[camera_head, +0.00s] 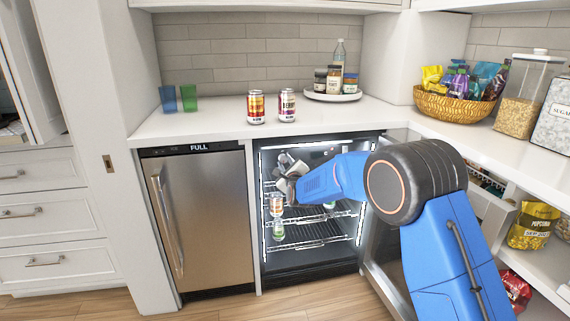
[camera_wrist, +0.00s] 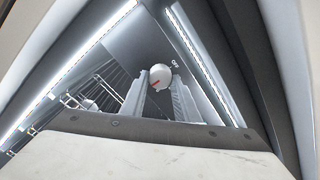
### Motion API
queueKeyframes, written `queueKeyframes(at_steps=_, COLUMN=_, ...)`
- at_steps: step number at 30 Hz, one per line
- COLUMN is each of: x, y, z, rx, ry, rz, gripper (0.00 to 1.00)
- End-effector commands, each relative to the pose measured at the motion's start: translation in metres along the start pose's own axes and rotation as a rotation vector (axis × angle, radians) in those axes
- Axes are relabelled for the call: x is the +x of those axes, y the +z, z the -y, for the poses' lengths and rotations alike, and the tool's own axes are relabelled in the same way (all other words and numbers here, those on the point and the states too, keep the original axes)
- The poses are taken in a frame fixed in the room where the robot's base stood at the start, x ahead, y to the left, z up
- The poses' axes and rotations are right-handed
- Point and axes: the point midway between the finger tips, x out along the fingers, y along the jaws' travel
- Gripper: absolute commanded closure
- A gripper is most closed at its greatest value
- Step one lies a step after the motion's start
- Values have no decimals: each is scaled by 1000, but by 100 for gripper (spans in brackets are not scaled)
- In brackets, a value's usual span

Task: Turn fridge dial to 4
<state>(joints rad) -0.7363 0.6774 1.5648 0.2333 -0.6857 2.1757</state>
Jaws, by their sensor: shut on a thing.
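The fridge (camera_head: 262,222) stands open under the counter, lit inside. The fridge dial (camera_wrist: 160,76) is a round white knob with a red pointer mark, seen in the wrist view. An "OFF" label (camera_wrist: 175,65) shows just beside it; the other markings are not readable. My gripper (camera_wrist: 160,98) is inside the upper part of the fridge, its two grey fingers at either side of the dial and closed on it. In the head view my gripper (camera_head: 287,180) is partly visible and the dial is hidden. The red mark points toward the lower left in the wrist view.
Wire shelves (camera_head: 306,236) hold an orange-topped can (camera_head: 276,205) and bottles close below my gripper. The fridge door (camera_head: 384,262) stands open on the right beside my arm. Cans (camera_head: 256,107) stand on the counter above. The floor in front is clear.

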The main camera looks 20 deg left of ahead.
Motion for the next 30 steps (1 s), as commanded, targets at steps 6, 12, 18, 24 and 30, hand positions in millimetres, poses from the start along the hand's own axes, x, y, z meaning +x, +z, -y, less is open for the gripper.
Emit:
queueKeyframes(at_steps=6, x=0, y=-3, z=-2, rx=0, ry=3, rz=-4, gripper=94)
queueKeyframes(at_steps=12, x=0, y=-2, z=-1, rx=-1, ry=2, rz=-3, gripper=53)
queueKeyframes(at_steps=18, x=0, y=-1, z=-1, rx=-1, ry=1, rz=-2, gripper=53)
queueKeyframes(at_steps=24, x=-11, y=-1, z=0, rx=-2, ry=1, rz=-1, gripper=53)
queueKeyframes(at_steps=30, x=-45, y=0, z=0, rx=-2, ry=2, rz=-2, gripper=53)
